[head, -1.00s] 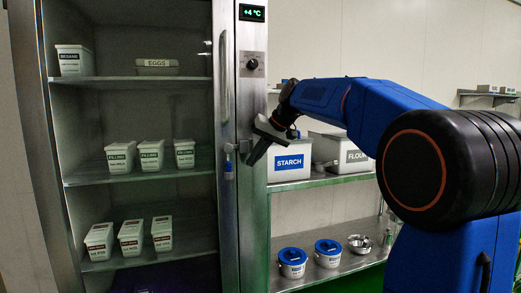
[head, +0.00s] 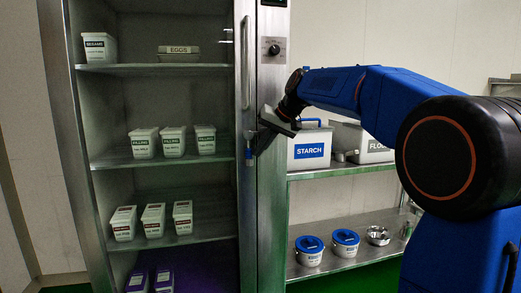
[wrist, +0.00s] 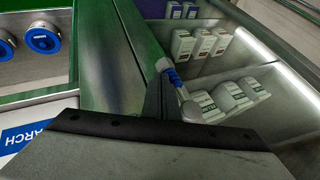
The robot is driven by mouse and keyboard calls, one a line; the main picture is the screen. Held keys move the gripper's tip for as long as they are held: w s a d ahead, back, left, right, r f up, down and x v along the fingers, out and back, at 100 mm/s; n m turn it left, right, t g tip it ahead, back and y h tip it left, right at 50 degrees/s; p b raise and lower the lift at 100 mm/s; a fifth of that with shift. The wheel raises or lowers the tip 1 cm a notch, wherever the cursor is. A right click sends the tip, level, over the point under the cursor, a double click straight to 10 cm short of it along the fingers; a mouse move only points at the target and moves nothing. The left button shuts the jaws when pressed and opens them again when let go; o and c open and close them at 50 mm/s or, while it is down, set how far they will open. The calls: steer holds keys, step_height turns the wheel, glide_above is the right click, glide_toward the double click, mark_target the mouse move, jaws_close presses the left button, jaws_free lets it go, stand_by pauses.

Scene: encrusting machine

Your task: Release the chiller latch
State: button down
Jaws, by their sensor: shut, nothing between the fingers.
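The chiller (head: 272,200) is a tall steel cabinet with a see-through door and a long vertical handle (head: 245,65). The chiller latch (head: 248,154), a small metal piece with a blue grip, sits on the door's right edge below the handle. In the wrist view the latch's blue grip (wrist: 173,77) shows just beyond and right of my fingertips. My gripper (head: 258,150) is shut and empty, right beside the latch on its right, in front of the steel frame. It also shows in the wrist view (wrist: 162,95). I cannot tell whether it touches the latch.
Inside the chiller, shelves hold labelled white tubs (head: 173,141) and an egg box (head: 179,54). To the right, an open shelf holds a starch bin (head: 309,150) and a flour bin (head: 372,145). Blue-lidded tubs (head: 309,251) and a metal bowl (head: 378,235) stand below.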

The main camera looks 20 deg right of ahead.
mark_target(248, 153)
steer(key=shift+a+f+y, duration=0.15)
steer(key=shift+y, duration=0.25)
steer(key=a+m+y, duration=0.1)
steer(key=y, duration=0.1)
steer(key=a+m+t+y, duration=0.1)
steer(key=y, duration=0.2)
steer(key=a+f+y, duration=0.1)
steer(key=a+y, duration=0.1)
steer(key=shift+m+t+y, duration=0.3)
steer(key=shift+m+y, duration=0.1)
steer(key=y, duration=0.1)
steer(key=a+m+t+y, duration=0.1)
steer(key=shift+a+r+m+y, duration=0.2)
steer(key=shift+a+m+y, duration=0.1)
steer(key=shift+y, duration=0.1)
steer(key=shift+a+r+m+t+y, duration=0.35)
steer(key=shift+a+m+t+y, duration=0.2)
steer(key=shift+y, duration=0.25)
steer(key=shift+a+r, duration=0.25)
steer(key=shift+r, duration=0.15)
steer(key=shift+a+r, duration=0.15)
steer(key=shift+r, duration=0.05)
steer(key=shift+f, duration=0.15)
